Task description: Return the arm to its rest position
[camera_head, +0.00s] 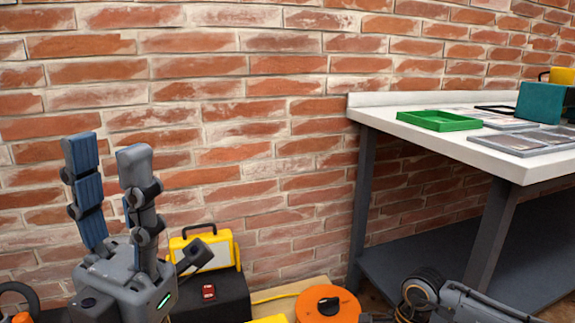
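My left gripper (107,148) stands upright at the lower left, in front of the brick wall. Its two blue-padded fingers point up with a clear gap between them, and nothing is held. Its grey body shows a small green light. At the bottom right a dark grey jointed part (465,300) comes in, cut off by the frame edge. It looks like part of my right arm or gripper, but no pair of fingertips shows clearly.
A white-topped workbench (382,111) at the right holds a green tray (439,120), grey trays (520,146) and a teal box (540,102). A yellow work lamp (205,248), a red item (208,292) and an orange reel (327,305) sit low behind and beside the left gripper.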

